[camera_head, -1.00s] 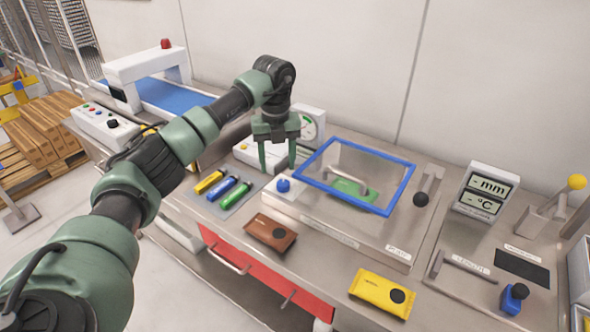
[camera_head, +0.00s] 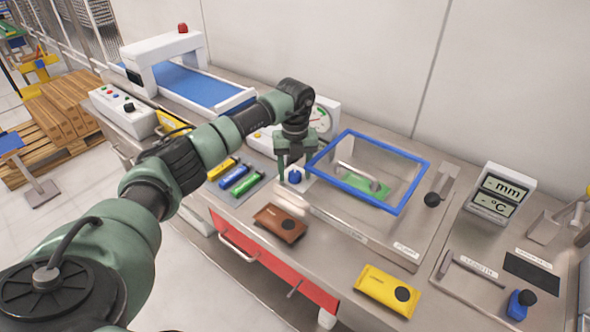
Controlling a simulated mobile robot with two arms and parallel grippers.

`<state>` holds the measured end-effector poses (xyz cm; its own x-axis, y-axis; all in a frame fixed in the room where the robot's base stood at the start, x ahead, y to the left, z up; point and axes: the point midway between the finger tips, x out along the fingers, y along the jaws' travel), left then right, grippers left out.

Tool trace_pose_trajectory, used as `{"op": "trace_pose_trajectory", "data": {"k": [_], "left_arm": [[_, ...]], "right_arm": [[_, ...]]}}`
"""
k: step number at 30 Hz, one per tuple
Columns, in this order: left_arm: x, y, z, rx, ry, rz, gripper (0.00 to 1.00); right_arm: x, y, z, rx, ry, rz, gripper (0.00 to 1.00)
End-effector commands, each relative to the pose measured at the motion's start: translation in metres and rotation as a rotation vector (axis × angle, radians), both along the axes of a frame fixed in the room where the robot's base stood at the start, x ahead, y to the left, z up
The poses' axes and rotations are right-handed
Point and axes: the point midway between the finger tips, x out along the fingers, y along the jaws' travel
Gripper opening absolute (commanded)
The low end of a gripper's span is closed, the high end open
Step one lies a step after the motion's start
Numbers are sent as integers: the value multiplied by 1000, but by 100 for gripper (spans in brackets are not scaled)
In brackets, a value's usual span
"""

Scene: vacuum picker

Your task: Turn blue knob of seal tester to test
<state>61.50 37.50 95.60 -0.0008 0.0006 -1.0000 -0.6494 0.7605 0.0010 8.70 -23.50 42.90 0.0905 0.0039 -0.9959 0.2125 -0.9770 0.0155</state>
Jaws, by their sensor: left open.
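The blue knob (camera_head: 294,177) sits on a white plate at the left front corner of the seal tester. The seal tester (camera_head: 385,236) is a metal box with a clear, blue-framed lid (camera_head: 412,203) over a green pack (camera_head: 365,184). My left gripper (camera_head: 294,170) points down at the blue knob, with its fingers apart. One finger is left of the knob and the other is behind or right of it. I cannot tell whether they touch the knob. My right gripper is not in view.
A dial gauge (camera_head: 322,119) stands behind the gripper. Yellow, blue and green tubes (camera_head: 240,177) lie to the left. A brown pack (camera_head: 280,223) and a yellow pack (camera_head: 386,291) lie in front of the tester. A black-knobbed lever (camera_head: 432,199) stands to its right.

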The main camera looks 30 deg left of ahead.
Motion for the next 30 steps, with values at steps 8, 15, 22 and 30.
{"op": "trace_pose_trajectory", "data": {"k": [8, 15, 22, 30], "left_arm": [[0, 0, 0, 0, 0, 0, 27], [0, 0, 0, -1, -1, -2, 0], [0, 0, 0, 0, -1, -49, 0], [1, 1, 0, 0, -1, -225, 0]], "right_arm": [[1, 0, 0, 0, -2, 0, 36], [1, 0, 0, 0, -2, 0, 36], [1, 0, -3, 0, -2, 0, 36], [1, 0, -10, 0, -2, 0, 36]]}}
